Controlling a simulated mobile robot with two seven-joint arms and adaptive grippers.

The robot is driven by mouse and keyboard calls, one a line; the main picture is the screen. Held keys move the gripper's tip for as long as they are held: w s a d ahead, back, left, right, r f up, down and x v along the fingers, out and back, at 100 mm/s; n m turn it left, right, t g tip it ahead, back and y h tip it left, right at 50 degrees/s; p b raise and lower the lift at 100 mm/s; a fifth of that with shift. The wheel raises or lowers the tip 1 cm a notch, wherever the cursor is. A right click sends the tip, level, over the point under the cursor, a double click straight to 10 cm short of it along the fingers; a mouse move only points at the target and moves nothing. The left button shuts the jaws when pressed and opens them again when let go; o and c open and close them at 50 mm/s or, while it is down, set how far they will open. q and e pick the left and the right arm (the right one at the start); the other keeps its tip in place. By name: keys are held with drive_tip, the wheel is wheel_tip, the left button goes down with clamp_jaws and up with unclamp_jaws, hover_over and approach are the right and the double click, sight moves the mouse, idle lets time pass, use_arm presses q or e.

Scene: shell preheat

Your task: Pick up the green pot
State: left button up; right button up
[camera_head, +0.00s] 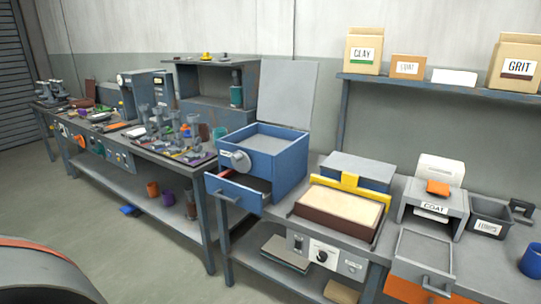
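A green-teal pot-like cylinder (236,96) stands inside the open grey cabinet on the back bench. A smaller green thing (219,133) sits at the right end of that bench, beside the blue box furnace; its shape is too small to tell. I cannot be sure which of these is the green pot. Neither of my grippers is in view.
The left bench (190,165) is crowded with small tools and stands. The floor (110,245) in front is mostly clear.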

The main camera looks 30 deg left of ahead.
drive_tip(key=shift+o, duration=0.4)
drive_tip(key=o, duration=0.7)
